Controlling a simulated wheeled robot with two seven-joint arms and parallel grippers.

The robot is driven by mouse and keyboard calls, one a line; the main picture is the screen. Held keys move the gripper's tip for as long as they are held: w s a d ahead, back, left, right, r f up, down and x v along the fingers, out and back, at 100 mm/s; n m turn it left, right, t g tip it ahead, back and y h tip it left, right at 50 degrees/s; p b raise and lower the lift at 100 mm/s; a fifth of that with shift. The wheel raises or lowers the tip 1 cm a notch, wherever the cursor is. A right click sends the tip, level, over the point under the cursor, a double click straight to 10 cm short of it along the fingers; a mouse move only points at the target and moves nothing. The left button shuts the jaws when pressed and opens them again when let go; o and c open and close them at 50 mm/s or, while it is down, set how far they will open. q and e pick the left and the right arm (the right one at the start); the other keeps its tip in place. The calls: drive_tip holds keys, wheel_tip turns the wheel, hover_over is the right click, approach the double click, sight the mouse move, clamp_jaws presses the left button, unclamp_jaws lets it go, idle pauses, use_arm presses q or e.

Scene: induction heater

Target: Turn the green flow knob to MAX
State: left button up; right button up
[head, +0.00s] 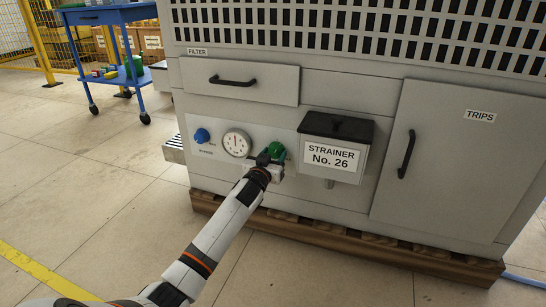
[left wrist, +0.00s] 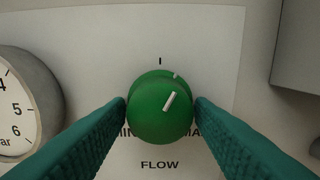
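The green flow knob (left wrist: 160,108) fills the middle of the left wrist view; it also shows in the head view (head: 276,149). The white line on its face tilts up and to the right, a little clockwise of the "I" mark above it. MIN lies lower left and MAX lower right, both partly covered; FLOW is below. My left gripper (head: 268,160) is at the knob. Its two green fingers (left wrist: 160,112) press against the knob's left and right sides, with no clear gap. My right gripper is out of view.
A round gauge (head: 236,143) and a blue knob (head: 202,135) sit left of the green knob. The strainer box (head: 333,158) juts out close to its right. A drawer handle (head: 233,81) is above, and the trips door (head: 440,150) is further right.

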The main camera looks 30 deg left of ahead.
use_arm(q)
drive_tip(key=c, duration=0.6)
